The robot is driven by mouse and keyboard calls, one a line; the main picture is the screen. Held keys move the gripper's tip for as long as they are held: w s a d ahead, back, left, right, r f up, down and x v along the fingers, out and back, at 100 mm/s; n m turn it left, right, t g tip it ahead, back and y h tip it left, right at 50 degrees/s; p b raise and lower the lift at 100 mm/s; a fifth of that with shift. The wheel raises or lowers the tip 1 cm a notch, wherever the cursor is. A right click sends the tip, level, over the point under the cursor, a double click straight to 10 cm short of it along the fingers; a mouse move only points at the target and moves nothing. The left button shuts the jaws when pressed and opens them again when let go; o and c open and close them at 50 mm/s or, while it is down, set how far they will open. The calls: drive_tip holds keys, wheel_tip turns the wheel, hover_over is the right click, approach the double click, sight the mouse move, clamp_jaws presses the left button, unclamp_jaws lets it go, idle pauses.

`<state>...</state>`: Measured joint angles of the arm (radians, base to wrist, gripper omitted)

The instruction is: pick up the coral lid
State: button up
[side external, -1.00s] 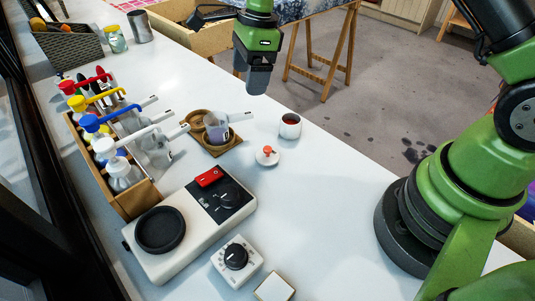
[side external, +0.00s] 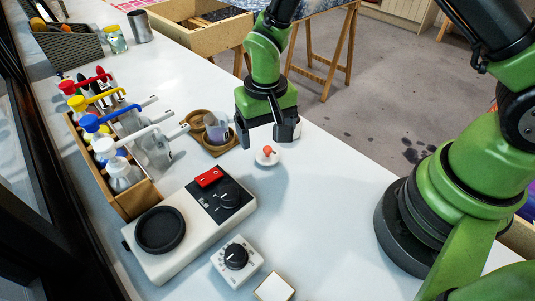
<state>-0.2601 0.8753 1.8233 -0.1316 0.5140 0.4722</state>
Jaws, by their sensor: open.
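The coral lid (side external: 267,155) is a small pale disc with a coral-coloured knob. It lies on the white table to the right of the hot plate's red switch. My gripper (side external: 266,139) is open, with its fingers pointing down just above and behind the lid. The jaws look empty, and I cannot tell whether a finger touches the lid. The white cup that holds a dark red liquid is mostly hidden behind my gripper; only a bit of it (side external: 298,128) shows at the right finger.
A clear beaker (side external: 216,128) stands on a wooden coaster left of my gripper. A hot plate (side external: 190,225) and a white timer (side external: 236,258) are in front. A wooden rack (side external: 112,188) of pump bottles is at the left. The table right of the lid is clear.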

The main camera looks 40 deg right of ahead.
sight(268, 148)
wheel_tip(268, 148, down, 5)
drive_tip(key=shift+d+f, duration=0.15)
drive_tip(key=shift+f, duration=0.05)
drive_tip(key=c, duration=1)
